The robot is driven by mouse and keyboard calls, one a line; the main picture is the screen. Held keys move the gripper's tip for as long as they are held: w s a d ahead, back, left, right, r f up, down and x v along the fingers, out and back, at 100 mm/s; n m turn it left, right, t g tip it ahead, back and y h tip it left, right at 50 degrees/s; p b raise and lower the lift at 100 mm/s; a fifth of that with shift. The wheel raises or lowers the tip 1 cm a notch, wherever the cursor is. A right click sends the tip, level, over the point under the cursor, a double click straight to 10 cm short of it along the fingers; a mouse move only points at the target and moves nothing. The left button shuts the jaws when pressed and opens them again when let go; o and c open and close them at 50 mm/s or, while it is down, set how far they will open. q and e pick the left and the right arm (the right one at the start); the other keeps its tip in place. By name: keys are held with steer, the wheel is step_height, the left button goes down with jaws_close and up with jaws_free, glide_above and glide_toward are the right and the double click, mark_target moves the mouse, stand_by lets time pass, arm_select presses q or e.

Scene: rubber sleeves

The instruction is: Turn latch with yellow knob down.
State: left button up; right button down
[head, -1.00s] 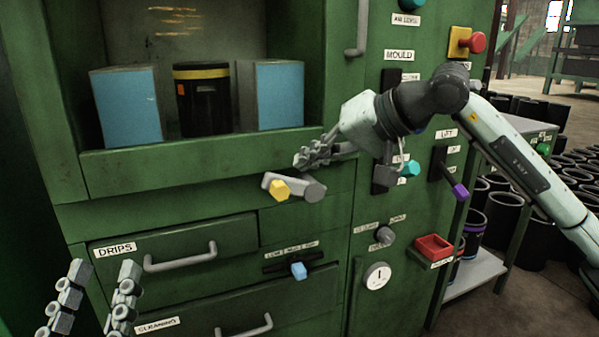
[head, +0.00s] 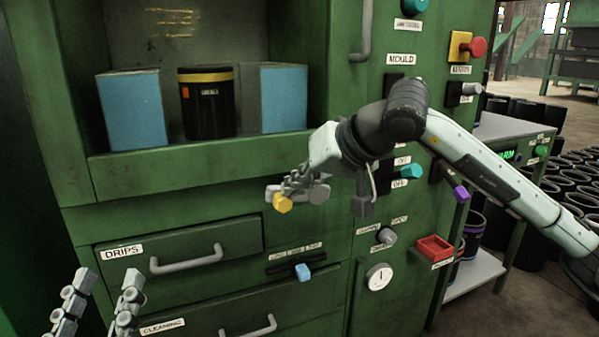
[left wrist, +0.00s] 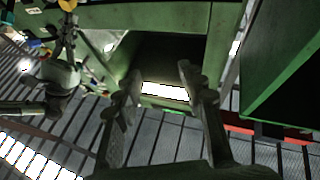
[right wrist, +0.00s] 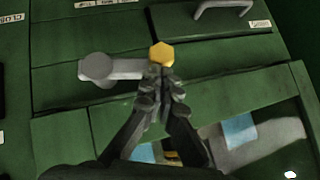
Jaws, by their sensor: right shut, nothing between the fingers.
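The latch is a grey bar with a round pivot (right wrist: 98,67) and a yellow knob (right wrist: 161,54) at its free end. In the head view the yellow knob (head: 283,203) is at the left end and the bar lies about level. My right gripper (right wrist: 164,86) is shut and empty, its fingertips right at the knob; I cannot tell if they touch it. In the head view the right gripper (head: 293,186) covers part of the bar from above. My left gripper (head: 98,290) is open and empty at the lower left, and it also shows in the left wrist view (left wrist: 160,85).
A recess above holds two blue-faced blocks (head: 133,110) and a black cylinder (head: 208,105); its green ledge (head: 200,155) is just above the latch. Below are a drawer handle (head: 187,260) and a blue knob (head: 303,271). Teal (head: 411,171) and purple (head: 460,193) knobs sit to the right.

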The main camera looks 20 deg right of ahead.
arm_select(q)
steer(key=shift+s+a+r+t+h+b, duration=0.15)
steer(key=shift+s+r+t+b, duration=0.2)
steer(key=shift+r+t, duration=0.15)
steer(key=shift+s+a+r+t+h+b, duration=0.2)
steer(key=shift+r+t+b, duration=0.2)
steer(key=shift+r, duration=0.2)
arm_select(e)
steer(key=shift+a+f+h, duration=0.2)
steer(key=shift+f+h, duration=0.1)
steer(key=shift+f, duration=0.4)
arm_select(q)
steer(key=w+f+g+y+p, duration=0.2)
steer(key=f+g, duration=0.3)
steer(key=f, duration=0.3)
steer(key=shift+p+x, duration=0.45)
steer(key=shift+x, duration=0.4)
arm_select(e)
steer(key=w+r+v, duration=0.2)
steer(key=v, duration=1)
steer(key=shift+s+r, duration=0.3)
arm_select(q)
steer(key=shift+f, duration=0.3)
